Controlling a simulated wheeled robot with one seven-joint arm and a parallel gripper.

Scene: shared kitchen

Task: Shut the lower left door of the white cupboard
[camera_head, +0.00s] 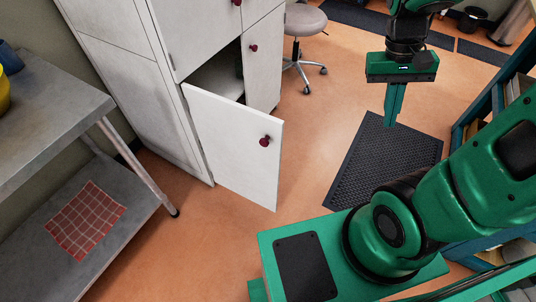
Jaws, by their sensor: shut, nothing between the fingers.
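The white cupboard (126,76) stands at the upper left of the head view. Its lower left door (236,150) is open and swings out into the room, with a dark red knob (265,141) near its free edge. Part of the dark inside with a pale shelf shows behind the door. My gripper (391,124) points down at the upper right, well to the right of the door and apart from it. Its green fingers are together with nothing between them.
A grey metal table (52,112) with a checked red cloth (86,219) on its lower shelf stands left. A black mat (383,160) lies on the orange floor. Blue shelving (470,117) is at right. Floor between door and gripper is clear.

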